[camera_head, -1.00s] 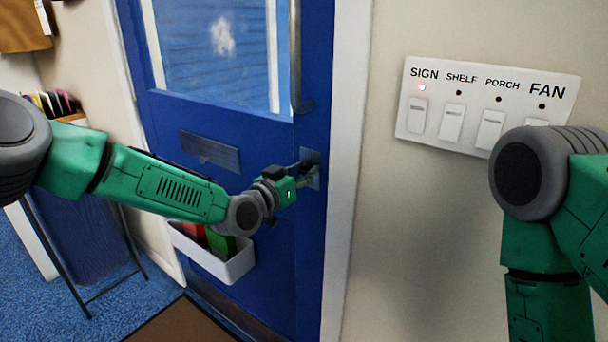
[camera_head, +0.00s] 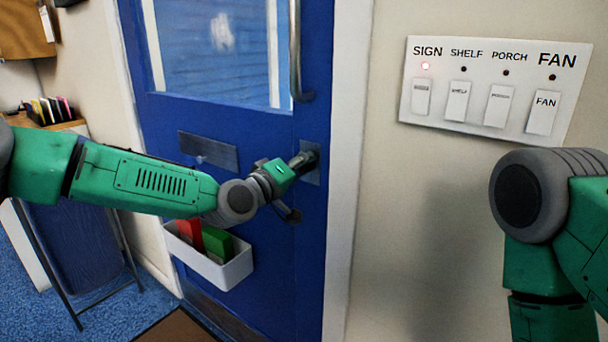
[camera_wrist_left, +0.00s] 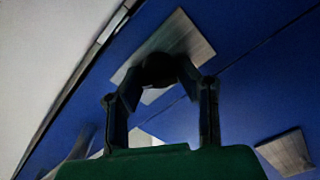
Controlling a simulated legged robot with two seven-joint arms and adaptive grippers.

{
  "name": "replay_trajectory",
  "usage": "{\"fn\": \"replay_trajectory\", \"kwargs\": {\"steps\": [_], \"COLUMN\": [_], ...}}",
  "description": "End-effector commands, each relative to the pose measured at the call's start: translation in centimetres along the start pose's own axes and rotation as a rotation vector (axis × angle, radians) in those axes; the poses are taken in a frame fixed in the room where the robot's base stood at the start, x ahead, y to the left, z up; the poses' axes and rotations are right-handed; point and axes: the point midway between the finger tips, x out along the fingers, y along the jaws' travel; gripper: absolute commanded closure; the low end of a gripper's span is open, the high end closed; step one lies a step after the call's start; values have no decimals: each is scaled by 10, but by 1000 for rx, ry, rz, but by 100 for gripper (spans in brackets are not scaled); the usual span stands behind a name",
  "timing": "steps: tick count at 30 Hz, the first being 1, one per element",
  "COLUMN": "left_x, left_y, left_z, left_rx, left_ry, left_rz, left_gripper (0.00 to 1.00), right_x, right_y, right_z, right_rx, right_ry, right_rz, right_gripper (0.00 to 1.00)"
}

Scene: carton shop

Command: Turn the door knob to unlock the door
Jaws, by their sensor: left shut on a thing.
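The blue door (camera_head: 255,125) is closed in its white frame. A metal lock plate (camera_head: 311,176) is at its right edge, with the door knob (camera_head: 308,157) on it. My left gripper (camera_head: 298,163) reaches in from the left and is shut on the knob. In the left wrist view the two fingers close around the dark round knob (camera_wrist_left: 158,69) in front of the metal plate (camera_wrist_left: 188,40), and the view is tilted against the door. The fingers hide part of the knob. My right arm shows at the right edge; its gripper is out of view.
A switch panel (camera_head: 487,84) is on the wall right of the door, with a red light over SIGN. A vertical pull handle (camera_head: 297,50) is above the knob. A white bin (camera_head: 220,270) with red and green items and a metal letter plate (camera_head: 208,150) are on the door.

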Motion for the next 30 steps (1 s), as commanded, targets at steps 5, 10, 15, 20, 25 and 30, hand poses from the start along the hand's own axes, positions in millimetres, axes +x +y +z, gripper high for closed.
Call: {"fn": "replay_trajectory", "kwargs": {"steps": [5,10,15,20,25,30], "left_x": [0,0,0,0,0,0], "left_y": [-6,-7,-7,-8,-8,-8], "left_z": [-1,-2,-1,-2,-2,-2], "left_rx": [-166,-311,-427,-506,-557,-579], "left_ry": [6,7,6,8,7,7], "left_rz": [-2,-3,-3,-3,-4,-5], "left_gripper": [99,99,99,99,99,99], "right_x": [16,26,34,40,43,44], "right_y": [0,0,0,0,0,0], "right_z": [1,1,2,2,2,2], "right_rx": [0,0,0,0,0,0], "right_ry": [0,0,0,0,0,0], "right_rz": [0,0,0,0,0,0], "right_gripper": [100,100,100,100,100,100]}}
